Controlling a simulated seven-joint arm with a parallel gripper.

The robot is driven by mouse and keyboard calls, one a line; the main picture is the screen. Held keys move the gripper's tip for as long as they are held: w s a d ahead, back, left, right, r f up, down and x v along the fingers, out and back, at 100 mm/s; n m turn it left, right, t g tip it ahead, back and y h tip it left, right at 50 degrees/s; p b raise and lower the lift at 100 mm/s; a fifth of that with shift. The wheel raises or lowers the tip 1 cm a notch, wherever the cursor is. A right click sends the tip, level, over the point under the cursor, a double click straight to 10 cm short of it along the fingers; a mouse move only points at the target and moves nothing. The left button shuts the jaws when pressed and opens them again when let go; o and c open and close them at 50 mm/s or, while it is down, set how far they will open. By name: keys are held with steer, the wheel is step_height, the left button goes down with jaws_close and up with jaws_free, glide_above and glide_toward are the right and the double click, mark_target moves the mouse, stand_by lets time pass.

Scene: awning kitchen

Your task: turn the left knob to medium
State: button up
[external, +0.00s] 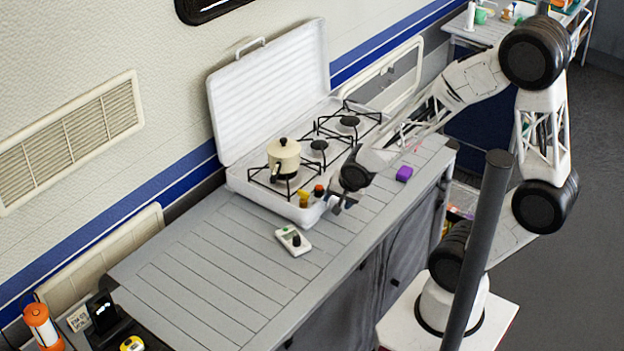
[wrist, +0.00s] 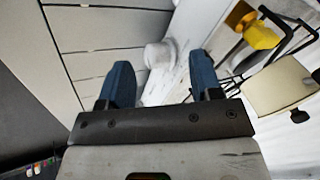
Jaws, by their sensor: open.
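The white camping stove (external: 240,185) stands on the grey counter with its lid open. In the wrist view, a round white knob-like piece (wrist: 158,54) shows at the stove's front side, between and beyond my blue fingertips. I cannot read its setting or tell for certain whether it is the left knob. My gripper (external: 338,207) is at the stove's front edge, low over the counter. Its two fingers (wrist: 163,78) are apart in the wrist view, with nothing held between them. The arm hides part of the stove front in the external view.
A cream pot (external: 284,157) sits on the left burner. Small yellow (external: 303,198) and red-topped (external: 319,190) items stand at the stove's front. The counter's left part is clear.

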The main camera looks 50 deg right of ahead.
steer(key=n, duration=0.2)
steer(key=n+g, duration=0.1)
steer(key=shift+w+r, duration=0.25)
steer(key=shift+r, duration=0.05)
steer(key=shift+w+r+n+g+h, duration=0.3)
steer(key=shift+r+n+g, duration=0.35)
steer(key=shift+n, duration=1)
steer(key=shift+w+r+n+g+h, duration=0.25)
steer(key=shift+r+n+g, duration=0.35)
steer(key=shift+n, duration=1.1)
steer(key=shift+w+r+n+g+h, duration=0.2)
steer(key=shift+r+n+g+h, duration=0.2)
steer(key=shift+n+g, duration=0.85)
steer(key=shift+n+t, duration=0.4)
steer(key=shift+d, duration=0.1)
